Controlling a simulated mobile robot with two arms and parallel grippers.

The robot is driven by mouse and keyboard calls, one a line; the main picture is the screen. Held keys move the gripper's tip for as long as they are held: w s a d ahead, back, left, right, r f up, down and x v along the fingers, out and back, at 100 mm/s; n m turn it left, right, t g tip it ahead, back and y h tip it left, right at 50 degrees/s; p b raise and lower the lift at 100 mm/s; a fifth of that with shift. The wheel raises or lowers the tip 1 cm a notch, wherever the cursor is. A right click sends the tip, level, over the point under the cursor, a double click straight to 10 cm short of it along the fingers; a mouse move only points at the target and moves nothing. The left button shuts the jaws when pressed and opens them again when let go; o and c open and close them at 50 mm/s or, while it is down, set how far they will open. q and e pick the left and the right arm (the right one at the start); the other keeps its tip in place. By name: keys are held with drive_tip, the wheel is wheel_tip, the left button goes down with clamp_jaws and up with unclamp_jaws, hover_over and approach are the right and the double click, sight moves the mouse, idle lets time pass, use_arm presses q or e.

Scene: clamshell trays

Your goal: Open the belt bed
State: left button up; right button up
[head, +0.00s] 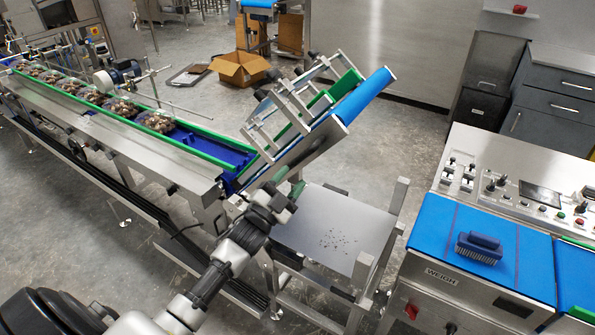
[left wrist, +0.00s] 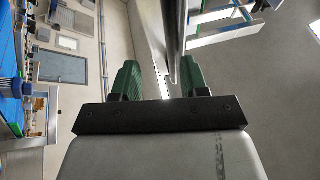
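The belt bed (head: 300,145) is the short conveyor section with silver side plates, a blue belt end roller and green guides. In the head view it is tilted steeply, its right end raised and its lower left end by the long conveyor. My left gripper (head: 292,190) is just below its lower side plate. In the left wrist view my left gripper (left wrist: 160,78) has its green fingers apart, so it is open. A metal edge (left wrist: 173,35) shows between and beyond the fingers, nearer the right finger; contact cannot be told. My right gripper is not in view.
The long conveyor (head: 180,147) carries several filled clear trays. Below the raised bed is a metal plate (head: 310,220) with dark crumbs, on a frame. At right, the weigh station (head: 430,225) holds a blue brush (head: 480,247). A cardboard box (head: 240,70) stands on the floor behind.

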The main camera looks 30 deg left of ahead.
use_arm(q)
drive_tip(key=b+v, duration=0.1)
drive_tip(key=v, duration=0.6)
drive_tip(key=shift+r, duration=0.2)
drive_tip(key=shift+a, duration=0.15)
drive_tip(key=s+d+f+n+g+y, duration=0.1)
drive_tip(key=s+f+n+g+y, duration=0.25)
drive_tip(key=f, duration=1.35)
drive_tip(key=s+d+f+n+g, duration=0.1)
drive_tip(key=s+f+n+g, duration=0.35)
drive_tip(key=f, duration=1.15)
drive_tip(key=s+d+f+g, duration=0.3)
drive_tip(key=s+f+g, duration=0.4)
drive_tip(key=s+f, duration=0.65)
drive_tip(key=s+d+f+g, duration=0.2)
drive_tip(key=s+f+g, duration=0.1)
drive_tip(key=s, duration=0.7)
drive_tip(key=s+d+f+g, duration=0.2)
drive_tip(key=s+f+g, duration=0.1)
drive_tip(key=s, duration=0.7)
drive_tip(key=shift+s+f, duration=0.35)
drive_tip(key=shift+f, duration=0.45)
